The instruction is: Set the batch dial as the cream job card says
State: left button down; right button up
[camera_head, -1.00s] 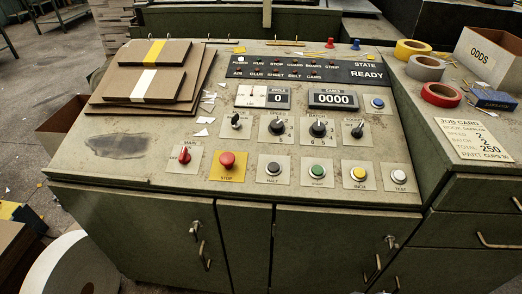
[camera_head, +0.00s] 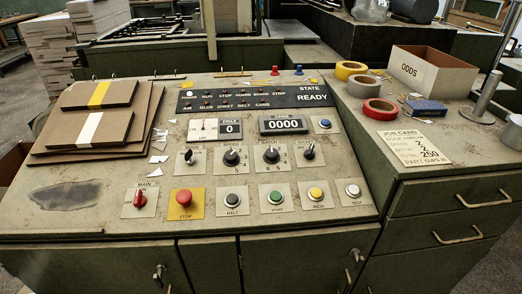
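The batch dial (camera_head: 271,155) is a black knob on a pale plate in the middle row of the console, right of the speed dial (camera_head: 231,157). Small numbers ring it; its exact setting is too small to read surely. The cream job card (camera_head: 414,148) lies flat on the cabinet top at the right. It shows a speed line, a batch line that seems to read 2, and a total of 250. Neither of my grippers is in view.
The console also has a red stop button (camera_head: 184,197), a red main switch (camera_head: 140,198), several push buttons and a counter (camera_head: 283,125) reading 0000. Board stacks (camera_head: 90,125) lie at the left. Tape rolls (camera_head: 380,109) and an ODDS box (camera_head: 419,72) stand at the right.

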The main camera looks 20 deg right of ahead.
aim_at(272, 156)
jog(key=u, duration=0.05)
jog(key=k, duration=0.5)
jog(key=z, duration=1.3)
jog(key=i, duration=0.75)
jog(key=z, duration=0.3)
